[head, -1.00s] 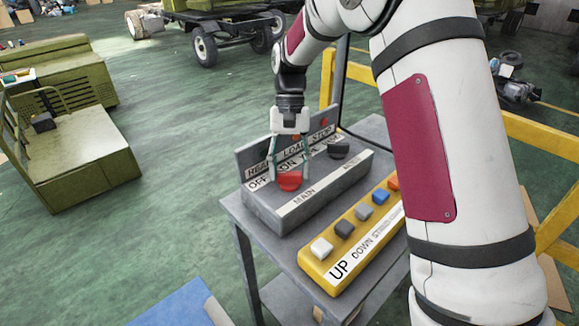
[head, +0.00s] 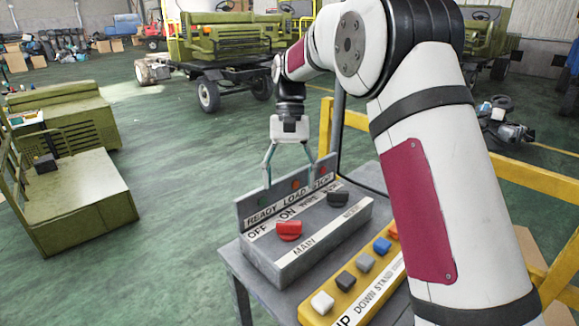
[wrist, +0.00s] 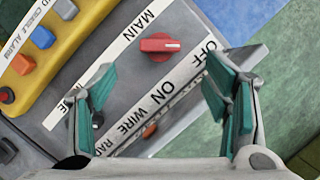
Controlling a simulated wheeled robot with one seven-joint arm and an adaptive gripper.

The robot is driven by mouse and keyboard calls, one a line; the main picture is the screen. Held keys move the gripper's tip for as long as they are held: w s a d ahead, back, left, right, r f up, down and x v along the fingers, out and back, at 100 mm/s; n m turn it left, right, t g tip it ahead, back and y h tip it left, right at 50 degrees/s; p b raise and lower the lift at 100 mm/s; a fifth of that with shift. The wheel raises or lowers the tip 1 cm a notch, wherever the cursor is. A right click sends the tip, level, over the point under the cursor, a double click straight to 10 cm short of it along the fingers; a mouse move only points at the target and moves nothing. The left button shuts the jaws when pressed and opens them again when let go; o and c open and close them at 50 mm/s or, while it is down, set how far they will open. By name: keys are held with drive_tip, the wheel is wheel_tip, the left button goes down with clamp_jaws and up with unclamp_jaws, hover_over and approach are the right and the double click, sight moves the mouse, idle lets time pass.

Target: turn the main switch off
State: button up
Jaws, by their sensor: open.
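The red main switch knob (head: 289,230) sits on the sloped face of a grey control box (head: 290,262), between the MAIN label and the OFF and ON labels. It also shows in the wrist view (wrist: 158,44), where its white mark faces right, towards the OFF label (wrist: 208,50). My gripper (head: 289,172) is open and empty, raised above the back of the box and apart from the knob. In the wrist view its teal-padded fingers (wrist: 160,85) are spread wide, with the knob showing in the gap beyond them.
A dark knob (head: 338,198) is to the right on the same box. An upright panel (head: 255,208) with small lamps rises behind. A yellow button box (head: 345,300) stands in front on the grey table. Yellow railing (head: 520,175) runs at the right. Open green floor lies left.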

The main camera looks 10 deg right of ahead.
drive_tip(key=shift+v, duration=1.5)
drive_tip(key=s+d+r+n+t, duration=0.1)
drive_tip(key=s+r+t, duration=0.1)
drive_tip(key=s+r, duration=0.35)
drive_tip(key=s+d+r+t, duration=0.2)
drive_tip(key=s+r, duration=0.1)
drive_tip(key=s, duration=0.6)
drive_tip(key=s+d+f+n+t, duration=0.1)
drive_tip(key=s+f+t, duration=0.1)
drive_tip(key=s, duration=0.6)
drive_tip(key=s+d+f+n+t+h, duration=0.1)
drive_tip(key=s+f+t, duration=0.1)
drive_tip(key=s, duration=0.7)
drive_tip(key=shift+s+f+t, duration=0.35)
drive_tip(key=shift+f+t, duration=0.05)
drive_tip(key=shift+f, duration=0.45)
